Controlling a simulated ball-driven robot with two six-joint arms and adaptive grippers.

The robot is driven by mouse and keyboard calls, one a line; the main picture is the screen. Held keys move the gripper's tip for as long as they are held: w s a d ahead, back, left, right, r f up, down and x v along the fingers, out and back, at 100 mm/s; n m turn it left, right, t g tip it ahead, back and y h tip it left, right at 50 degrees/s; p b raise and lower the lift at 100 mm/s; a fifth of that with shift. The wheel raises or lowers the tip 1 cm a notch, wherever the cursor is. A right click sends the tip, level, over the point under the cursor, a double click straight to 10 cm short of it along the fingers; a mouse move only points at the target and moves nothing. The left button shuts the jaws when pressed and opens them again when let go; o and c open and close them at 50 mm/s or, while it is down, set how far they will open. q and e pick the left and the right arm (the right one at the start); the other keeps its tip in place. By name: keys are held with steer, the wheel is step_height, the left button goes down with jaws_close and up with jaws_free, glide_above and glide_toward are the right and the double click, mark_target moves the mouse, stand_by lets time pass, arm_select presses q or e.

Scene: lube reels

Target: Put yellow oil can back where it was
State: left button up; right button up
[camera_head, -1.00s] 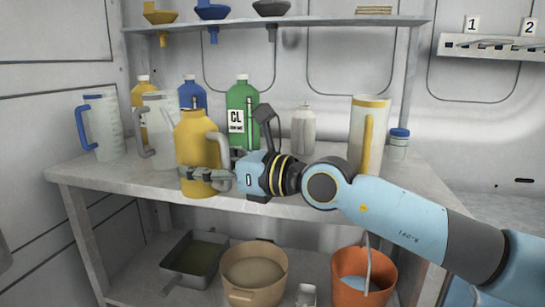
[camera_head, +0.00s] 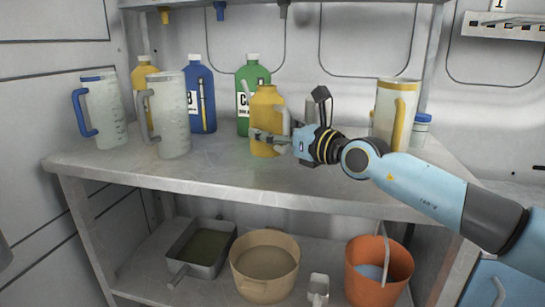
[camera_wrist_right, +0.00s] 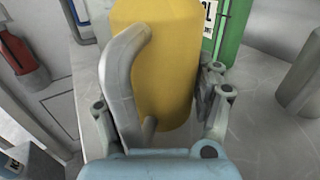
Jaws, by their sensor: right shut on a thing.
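The yellow oil can (camera_head: 266,108) with a grey handle and spout is upright over the shelf top, in front of the green bottle (camera_head: 246,75). My right gripper (camera_head: 262,137) is shut on the can, with its fingers around the lower body. In the right wrist view the can (camera_wrist_right: 170,75) fills the middle, with its grey handle toward the palm and a finger at each side. I cannot tell whether the can's base touches the shelf (camera_head: 215,173). My left gripper is not in view.
Left of the can stand a blue bottle (camera_head: 199,95), a grey-handled jug (camera_head: 172,125), a blue-handled jug (camera_head: 101,110) and a yellow bottle (camera_head: 143,75). A yellow-handled jug (camera_head: 394,112) stands to the right. The shelf front is clear. Below are a tan basin (camera_head: 264,262) and an orange bucket (camera_head: 378,272).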

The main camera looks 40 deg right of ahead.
mark_target(272, 144)
step_height(272, 144, down, 4)
steer(key=b, duration=0.2)
steer(key=shift+r+b, duration=0.25)
steer(key=shift+b, duration=0.05)
steer(key=shift+r, duration=0.2)
steer(key=shift+f, duration=0.1)
steer(key=o, duration=1.7)
